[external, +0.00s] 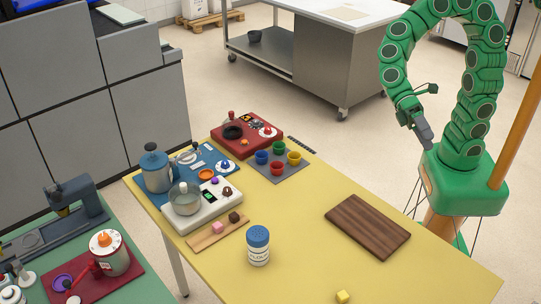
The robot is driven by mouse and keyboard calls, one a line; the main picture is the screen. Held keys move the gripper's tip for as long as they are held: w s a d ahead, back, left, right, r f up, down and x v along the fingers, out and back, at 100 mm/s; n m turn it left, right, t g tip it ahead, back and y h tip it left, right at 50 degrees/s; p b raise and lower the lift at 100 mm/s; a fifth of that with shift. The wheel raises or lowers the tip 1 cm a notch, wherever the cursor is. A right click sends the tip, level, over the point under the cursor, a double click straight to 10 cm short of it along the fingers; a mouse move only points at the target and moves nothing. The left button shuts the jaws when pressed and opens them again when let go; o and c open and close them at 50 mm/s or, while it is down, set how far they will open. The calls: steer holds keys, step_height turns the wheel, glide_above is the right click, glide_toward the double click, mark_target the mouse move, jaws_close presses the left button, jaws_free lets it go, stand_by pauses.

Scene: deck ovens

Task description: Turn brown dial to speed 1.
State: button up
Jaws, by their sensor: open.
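A white appliance (205,218) with a glass bowl (186,198) stands on the left part of the yellow table. A small brown dial (227,191) sits on its right side, near a purple knob (214,181) and a small dark display with green on it (209,196). The dial's speed marks and pointer are too small to read. My gripper (427,139) is open and hangs at the upper right, beyond the table's edge, well apart from the dial.
A flour jar (258,246) and a strip with pink and brown cubes (202,239) stand in front. A dark wooden board (367,227) and a yellow cube (343,297) lie to the right. Behind are a blue kettle (156,172), colored cups (277,168) and a red unit (246,144). The table middle is clear.

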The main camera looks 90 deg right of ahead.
mark_target(232, 188)
steer(key=w+a+r+m+t+y, duration=0.2)
steer(key=w+a+m+y, duration=0.1)
steer(key=w, duration=0.4)
steer(key=w+a+r+m+t+y, duration=0.1)
steer(key=w+a+r+m+y, duration=0.15)
steer(key=w, duration=0.55)
steer(key=w+d+f+m+t, duration=0.1)
steer(key=w+f+m+t, duration=0.4)
steer(key=w, duration=0.5)
steer(key=w+d+f+m+t, duration=0.1)
steer(key=w+f+m+t, duration=0.3)
steer(key=w+m+t, duration=0.5)
steer(key=w+d+f+m+t+h, duration=0.1)
steer(key=w+d+f+m+h, duration=0.2)
steer(key=f, duration=0.5)
steer(key=w+d+f+m+t+h, duration=0.2)
steer(key=w+d+f+m+h, duration=0.2)
steer(key=f, duration=0.5)
steer(key=w+d+f+m+t+h, duration=0.1)
steer(key=w+d+f+m+h, duration=0.2)
steer(key=w+d+f, duration=0.4)
steer(key=shift+w+d+f+m+t+h, duration=0.15)
steer(key=shift+w+f+m+t+h, duration=0.2)
steer(key=shift+f+h, duration=0.35)
steer(key=shift+x, duration=3.85)
